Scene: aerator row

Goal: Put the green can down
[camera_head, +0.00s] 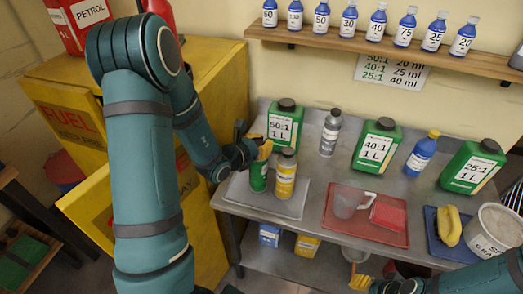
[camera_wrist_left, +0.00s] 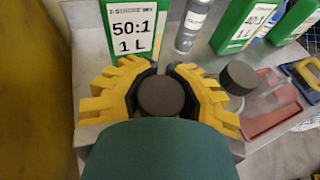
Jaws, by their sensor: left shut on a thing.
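The green can (camera_head: 258,178) is upright in my left gripper (camera_head: 259,152), whose yellow fingers close around its upper part. In the left wrist view, a dark round cap (camera_wrist_left: 160,96) sits between the fingers of my left gripper (camera_wrist_left: 160,72). The can is over the grey tray (camera_head: 268,203) at the left of the metal bench; I cannot tell whether its base touches the tray. A yellow can (camera_head: 285,180) with a dark cap stands close to its right. My right gripper (camera_head: 363,284) is partly in view at the bottom edge, its fingertips unclear.
A green 50:1 jug (camera_head: 284,124) stands behind the cans, with a grey bottle (camera_head: 330,134) to its right. A red tray (camera_head: 370,235) with a clear jug (camera_head: 347,203) lies right of the grey tray. A yellow cabinet (camera_head: 215,75) borders the bench's left side.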

